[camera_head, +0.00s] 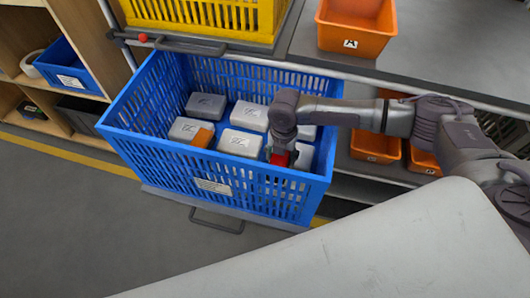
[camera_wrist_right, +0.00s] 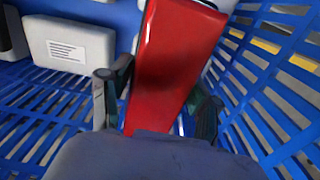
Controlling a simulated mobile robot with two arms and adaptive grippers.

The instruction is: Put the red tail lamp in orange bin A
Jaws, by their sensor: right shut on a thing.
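The red tail lamp (camera_head: 279,160) is in the right part of a blue slatted crate (camera_head: 225,190), mostly hidden by my right arm. In the right wrist view the lamp (camera_wrist_right: 175,60) is a long glossy red block with a dark top end, standing between the fingers. My right gripper (camera_head: 281,152) points down into the crate and is shut on the lamp; its fingers (camera_wrist_right: 158,100) lie on either side of it. Orange bin A (camera_head: 340,38), with an A label, stands on the grey surface at the upper right. My left gripper is not in view.
The crate walls stand close around my gripper. A yellow crate (camera_head: 210,18) is behind. More orange bins (camera_head: 375,147) sit on the lower shelf.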

